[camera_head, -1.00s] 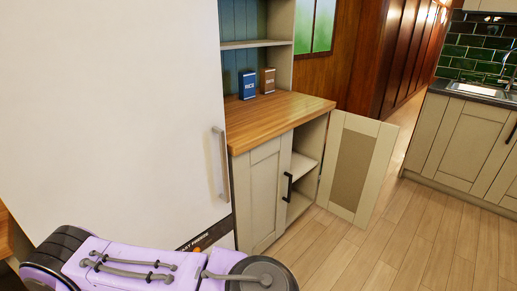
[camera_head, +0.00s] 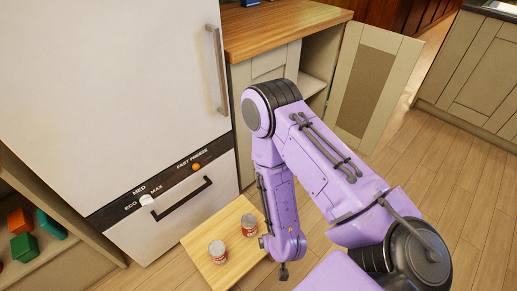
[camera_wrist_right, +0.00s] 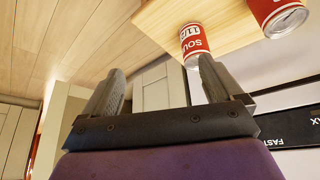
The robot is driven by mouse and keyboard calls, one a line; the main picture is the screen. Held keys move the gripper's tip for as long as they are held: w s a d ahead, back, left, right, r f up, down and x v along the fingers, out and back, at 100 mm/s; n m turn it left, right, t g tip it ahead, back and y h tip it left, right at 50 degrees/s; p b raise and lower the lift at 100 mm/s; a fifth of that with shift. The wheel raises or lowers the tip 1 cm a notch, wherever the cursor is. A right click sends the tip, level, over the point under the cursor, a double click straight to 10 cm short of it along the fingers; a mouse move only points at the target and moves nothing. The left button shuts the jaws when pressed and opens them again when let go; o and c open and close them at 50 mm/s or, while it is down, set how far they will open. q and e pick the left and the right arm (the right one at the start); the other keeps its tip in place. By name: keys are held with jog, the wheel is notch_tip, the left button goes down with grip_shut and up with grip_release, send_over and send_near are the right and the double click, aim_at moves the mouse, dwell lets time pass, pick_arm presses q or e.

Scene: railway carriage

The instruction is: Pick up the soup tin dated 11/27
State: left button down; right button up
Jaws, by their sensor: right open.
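Two red-and-white soup tins stand on a small wooden board (camera_head: 203,243) low in front of the fridge. One tin (camera_head: 249,225) is farther right and back; the other tin (camera_head: 217,250) is nearer and left. In the right wrist view, one tin (camera_wrist_right: 193,43) reads "SOUP" and "11/2", its last digit not clear. The second tin (camera_wrist_right: 278,15) is cut off by the frame, with no date readable. My right gripper (camera_wrist_right: 162,65) is open and empty, apart from both tins. In the head view it shows small and dark (camera_head: 283,271), right of the board. My left gripper is not in view.
A white fridge (camera_head: 110,90) with a lower freezer drawer (camera_head: 165,195) stands behind the board. Right of it is a cupboard with an open door (camera_head: 372,85). A shelf with coloured blocks (camera_head: 25,247) is at far left. Wooden floor lies clear on the right.

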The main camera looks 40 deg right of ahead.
jog(key=n+t+b, duration=0.1)
jog(key=n+b, duration=0.1)
jog(key=b, duration=0.4)
send_near(249, 224)
jog(key=shift+y, duration=0.3)
jog(key=f, duration=0.2)
jog(key=d+f, duration=0.1)
jog(key=f, duration=0.1)
jog(key=shift+w+d+f, duration=0.2)
jog(key=shift+f, duration=0.1)
jog(key=shift+t, duration=0.3)
jog(key=b+x, duration=0.1)
jog(key=x, duration=0.4)
jog(key=b+x, duration=0.1)
jog(key=x, duration=0.4)
jog(key=shift+w+r, duration=0.1)
jog(key=shift+w, duration=0.15)
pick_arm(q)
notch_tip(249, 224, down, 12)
pick_arm(e)
jog(key=shift+r, duration=0.1)
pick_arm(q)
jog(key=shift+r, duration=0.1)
pick_arm(e)
jog(key=c, duration=1.3)
